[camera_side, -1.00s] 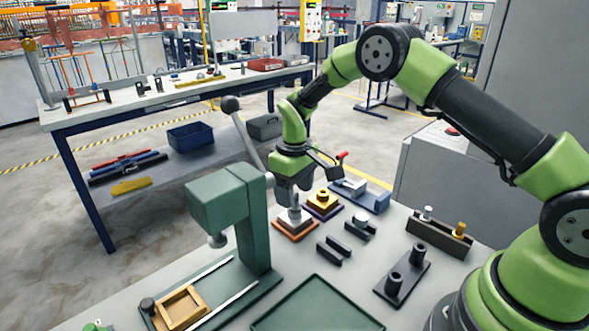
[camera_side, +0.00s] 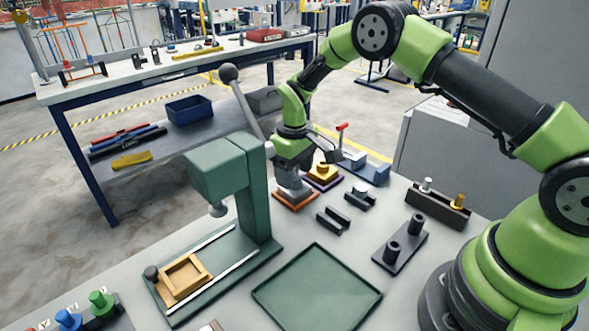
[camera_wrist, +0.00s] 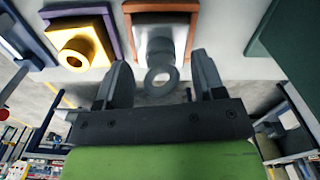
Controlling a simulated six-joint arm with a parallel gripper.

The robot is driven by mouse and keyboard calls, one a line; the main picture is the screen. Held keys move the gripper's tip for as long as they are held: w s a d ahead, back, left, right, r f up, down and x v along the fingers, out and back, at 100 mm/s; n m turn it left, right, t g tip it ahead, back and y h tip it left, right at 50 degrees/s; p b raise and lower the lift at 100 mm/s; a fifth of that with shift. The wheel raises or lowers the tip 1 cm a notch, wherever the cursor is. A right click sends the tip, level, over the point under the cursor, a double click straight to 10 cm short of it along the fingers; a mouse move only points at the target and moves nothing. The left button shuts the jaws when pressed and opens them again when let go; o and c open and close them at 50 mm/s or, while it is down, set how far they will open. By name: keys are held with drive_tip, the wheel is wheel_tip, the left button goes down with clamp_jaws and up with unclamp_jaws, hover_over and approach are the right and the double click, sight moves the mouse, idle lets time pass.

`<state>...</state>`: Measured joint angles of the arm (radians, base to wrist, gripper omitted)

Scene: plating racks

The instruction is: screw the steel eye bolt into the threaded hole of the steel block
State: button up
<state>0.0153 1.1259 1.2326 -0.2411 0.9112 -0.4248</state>
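The steel eye bolt (camera_wrist: 161,80) shows its grey ring in the wrist view, with its shank reaching toward the steel block (camera_wrist: 160,35). The block sits on an orange base (camera_wrist: 160,7); the base also shows in the side view (camera_side: 296,203). The bolt appears to stand upright at the block's hole, but the thread and its depth are hidden. My gripper (camera_wrist: 160,80) is open, with one finger on each side of the ring and a gap visible on both sides. In the side view my gripper (camera_side: 293,184) is low over the block and hides most of the bolt.
A brass block (camera_side: 323,172) on a purple base stands close behind. A green press (camera_side: 250,190) is on the left, a clamp with a red handle (camera_side: 341,128) behind. Black blocks (camera_side: 333,219) and a green tray (camera_side: 315,330) are in front.

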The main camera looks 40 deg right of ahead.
drive_tip(key=shift+c, duration=1.4)
wheel_tip(320, 180, up, 5)
